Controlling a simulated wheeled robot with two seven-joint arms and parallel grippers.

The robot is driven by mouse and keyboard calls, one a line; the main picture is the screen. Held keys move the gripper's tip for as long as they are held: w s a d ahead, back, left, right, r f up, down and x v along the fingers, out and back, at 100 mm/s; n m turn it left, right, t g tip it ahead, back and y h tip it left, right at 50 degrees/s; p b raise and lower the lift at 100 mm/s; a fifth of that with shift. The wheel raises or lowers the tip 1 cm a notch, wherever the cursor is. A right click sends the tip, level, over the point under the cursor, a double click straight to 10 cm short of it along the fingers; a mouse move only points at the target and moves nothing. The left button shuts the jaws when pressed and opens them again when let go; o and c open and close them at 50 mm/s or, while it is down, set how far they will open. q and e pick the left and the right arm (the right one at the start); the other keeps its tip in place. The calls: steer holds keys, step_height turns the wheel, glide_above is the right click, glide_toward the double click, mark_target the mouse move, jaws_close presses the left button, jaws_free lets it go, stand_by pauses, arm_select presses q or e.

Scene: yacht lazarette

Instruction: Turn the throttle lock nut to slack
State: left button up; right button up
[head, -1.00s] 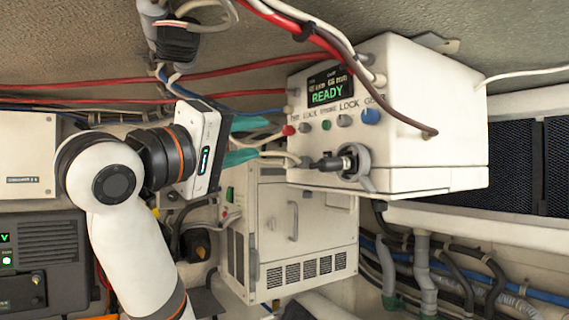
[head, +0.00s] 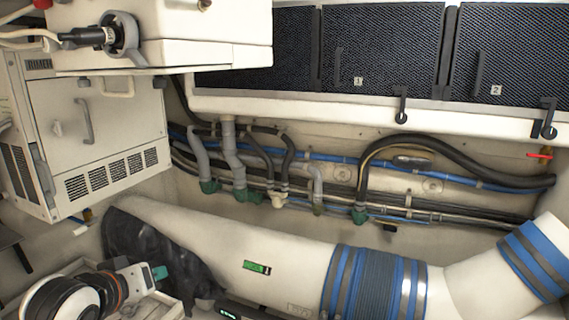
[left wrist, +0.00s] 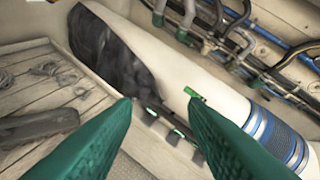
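I cannot make out a throttle lock nut in either view. My left gripper (head: 160,273) is low at the lower left of the head view, beside a big white duct (head: 300,255). In the left wrist view its two green fingers (left wrist: 158,100) are wide apart with nothing between them. Beyond them lies the duct (left wrist: 175,65), with a small green display (left wrist: 194,93) and a dark unit with green lights (left wrist: 160,115) beside it. The same green display (head: 257,267) shows in the head view. My right gripper is in neither view.
A white control box (head: 165,35) with a black plug (head: 88,38) hangs at the upper left, above a vented cabinet (head: 110,135). A dark crumpled cover (head: 150,250) wraps the duct's left end. Blue ribbed hose (head: 375,285) joins it. Pipes run behind. Slatted boards (left wrist: 45,90) lie left.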

arm_select(q)
steer(key=s+d+f+m+g, duration=0.15)
steer(key=s+f, duration=0.25)
steer(key=f, duration=0.4)
steer(key=s+d+f+m+g, duration=0.1)
steer(key=s+f+g, duration=0.1)
steer(key=s+f, duration=0.45)
steer(key=s+d+f+m+g, duration=0.2)
steer(key=s+f+m+g, duration=0.25)
steer(key=s+f, duration=1)
step_height(320, 180, down, 25)
steer(key=s+g+b, duration=0.1)
steer(key=b, duration=0.1)
steer(key=s+a+f+g+b, duration=0.1)
steer(key=s+a+f, duration=0.2)
steer(key=s+f, duration=1.4)
step_height(320, 180, down, 2)
steer(key=shift+s+f+n+g+y, duration=0.2)
steer(key=shift+s+n+g+y, duration=0.1)
steer(key=shift+y, duration=0.1)
